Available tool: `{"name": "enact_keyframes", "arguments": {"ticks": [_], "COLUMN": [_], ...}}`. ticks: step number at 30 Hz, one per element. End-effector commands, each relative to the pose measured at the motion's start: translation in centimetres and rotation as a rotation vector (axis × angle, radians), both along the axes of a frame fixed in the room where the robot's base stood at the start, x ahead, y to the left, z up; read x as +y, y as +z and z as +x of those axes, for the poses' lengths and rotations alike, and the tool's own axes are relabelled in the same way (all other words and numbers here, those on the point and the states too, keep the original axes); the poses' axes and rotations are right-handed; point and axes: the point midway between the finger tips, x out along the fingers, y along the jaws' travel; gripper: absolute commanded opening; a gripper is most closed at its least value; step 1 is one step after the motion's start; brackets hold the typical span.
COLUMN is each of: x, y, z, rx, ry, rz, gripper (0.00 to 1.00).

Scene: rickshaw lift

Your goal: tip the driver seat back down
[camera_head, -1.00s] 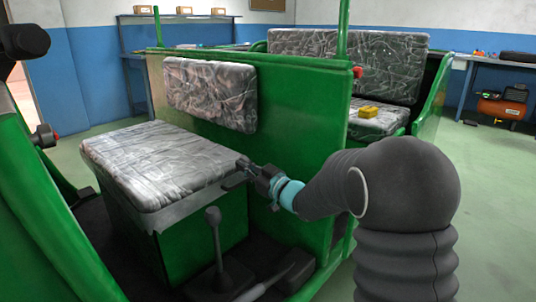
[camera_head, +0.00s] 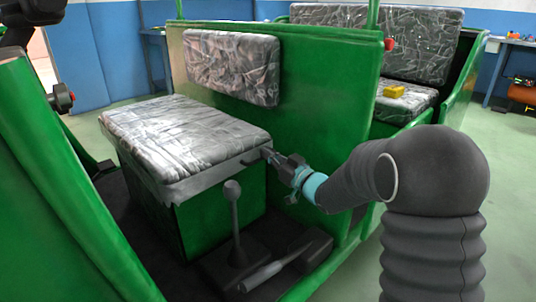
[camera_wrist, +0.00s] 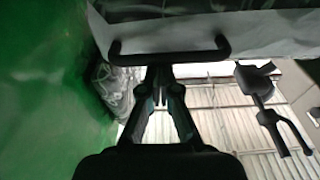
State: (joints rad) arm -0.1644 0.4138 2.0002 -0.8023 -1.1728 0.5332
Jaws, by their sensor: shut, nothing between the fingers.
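The driver seat (camera_head: 185,130) is a grey, wrinkled cushion with a grey front edge. It lies about flat on top of the green seat box (camera_head: 222,212). My gripper (camera_head: 268,154) is at the right front corner of the seat, just beside its edge. In the wrist view the shut fingers (camera_wrist: 160,75) point at a dark bar handle (camera_wrist: 170,50) on the seat's edge, with nothing between them. The tips are very close to the handle; I cannot tell if they touch it.
The green partition (camera_head: 315,110) with a grey backrest (camera_head: 232,66) stands behind the seat, close to my arm. A lever (camera_head: 234,215) and a handbrake (camera_head: 262,275) rise from the floor in front. A yellow block (camera_head: 394,92) lies on the rear bench (camera_head: 405,106).

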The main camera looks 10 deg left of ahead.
Motion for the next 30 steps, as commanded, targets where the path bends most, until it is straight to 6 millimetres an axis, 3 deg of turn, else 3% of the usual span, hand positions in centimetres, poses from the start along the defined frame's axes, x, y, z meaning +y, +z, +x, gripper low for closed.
{"name": "enact_keyframes", "arguments": {"ticks": [1, 4, 11, 21, 30], "x": [-0.1, 0.0, 0.7, -4.8, -7.0], "y": [-1.2, -0.5, 4.1, 3.0, 2.7], "z": [0.0, 0.0, 0.3, -3.8, -5.7], "rx": [0.023, 0.021, 0.003, 0.0, -0.004], "ry": [-0.003, -0.003, 0.001, -0.004, -0.002], "rz": [-0.012, -0.011, -0.004, -0.001, -0.002], "gripper": [0.0, 0.0, 0.0, 0.0, 0.0]}}
